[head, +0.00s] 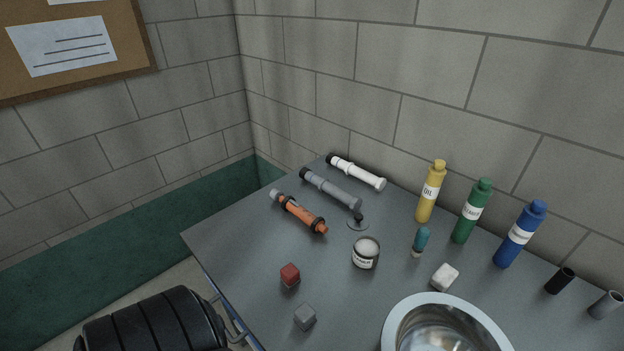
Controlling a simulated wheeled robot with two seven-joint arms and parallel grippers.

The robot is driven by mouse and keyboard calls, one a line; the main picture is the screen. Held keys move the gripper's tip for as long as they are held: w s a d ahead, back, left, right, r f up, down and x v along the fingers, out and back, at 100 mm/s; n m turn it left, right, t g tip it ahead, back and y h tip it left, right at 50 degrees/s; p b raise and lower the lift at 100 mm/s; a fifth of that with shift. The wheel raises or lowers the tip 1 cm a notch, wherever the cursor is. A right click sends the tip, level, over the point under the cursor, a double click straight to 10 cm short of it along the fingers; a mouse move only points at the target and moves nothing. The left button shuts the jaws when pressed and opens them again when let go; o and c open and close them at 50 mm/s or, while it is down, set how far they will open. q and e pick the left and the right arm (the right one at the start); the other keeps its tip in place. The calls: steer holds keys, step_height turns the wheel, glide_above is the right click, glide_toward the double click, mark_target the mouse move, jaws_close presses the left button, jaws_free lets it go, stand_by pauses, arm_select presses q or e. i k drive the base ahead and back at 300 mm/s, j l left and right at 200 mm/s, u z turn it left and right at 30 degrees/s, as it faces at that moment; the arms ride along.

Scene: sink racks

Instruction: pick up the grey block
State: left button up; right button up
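The grey block (305,317) is a small cube on the dark grey tabletop (245,240), near its front edge. It stands left of the metal bowl and in front of a red block (290,274). Nothing touches or covers it. Neither my left nor my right gripper shows in the head view.
A metal bowl (394,321) sits at the bottom, cut off by the frame. A white block (444,277), a labelled jar (365,258) and an orange tube (299,212) are nearby. Yellow (429,195), green (470,215) and blue (518,238) bottles stand near the wall.

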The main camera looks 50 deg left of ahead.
mark_target(304, 316)
steer(key=j+u, duration=0.1)
steer(key=u, duration=0.25)
steer(key=j+u, duration=0.15)
steer(key=u, duration=0.15)
steer(key=k+j+u, duration=0.1)
steer(key=u, duration=0.25)
